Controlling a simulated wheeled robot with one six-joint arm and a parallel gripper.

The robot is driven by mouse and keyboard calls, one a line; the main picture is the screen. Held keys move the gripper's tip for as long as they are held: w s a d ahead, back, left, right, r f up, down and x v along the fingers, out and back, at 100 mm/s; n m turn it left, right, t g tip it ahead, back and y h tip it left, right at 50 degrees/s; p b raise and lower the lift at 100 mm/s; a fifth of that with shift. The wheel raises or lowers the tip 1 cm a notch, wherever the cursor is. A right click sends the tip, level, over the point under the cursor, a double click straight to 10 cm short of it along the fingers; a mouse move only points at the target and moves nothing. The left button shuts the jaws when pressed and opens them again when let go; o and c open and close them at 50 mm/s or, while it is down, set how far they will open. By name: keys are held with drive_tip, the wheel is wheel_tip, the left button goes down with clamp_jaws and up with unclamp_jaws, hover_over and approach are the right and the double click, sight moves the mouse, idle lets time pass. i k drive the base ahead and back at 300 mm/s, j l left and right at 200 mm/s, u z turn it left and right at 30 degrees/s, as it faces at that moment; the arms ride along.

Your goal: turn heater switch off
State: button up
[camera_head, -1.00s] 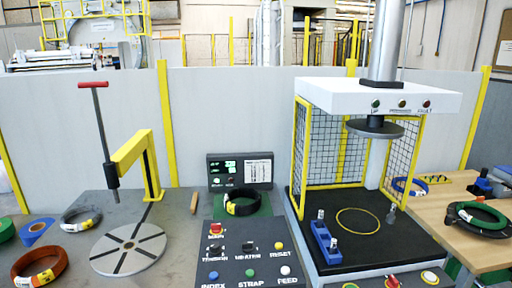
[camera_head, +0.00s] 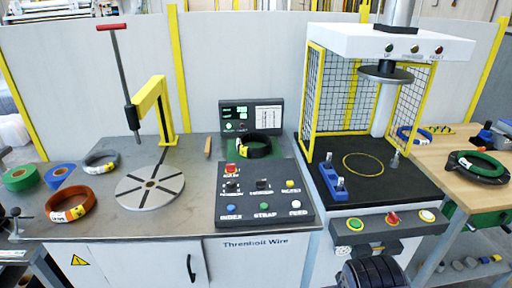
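The heater switch (camera_head: 262,184) is a small black switch in the middle of the dark control console (camera_head: 223,207), with a white label under it. It is too small to tell which way it is set. A similar black tension switch (camera_head: 231,187) is to its left and a yellow reset button (camera_head: 290,184) to its right. A red main switch (camera_head: 232,169) is above the tension switch. My gripper is not recognisable in view, and nothing covers the heater switch.
A round slotted turntable (camera_head: 150,190) is to the left. A yellow-framed press (camera_head: 402,42) stands to the right. A dark ribbed shape (camera_head: 372,272) rises at the bottom edge.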

sight(261, 184)
drive_tip(key=i+l+u, duration=0.15)
drive_tip(key=i, duration=0.9)
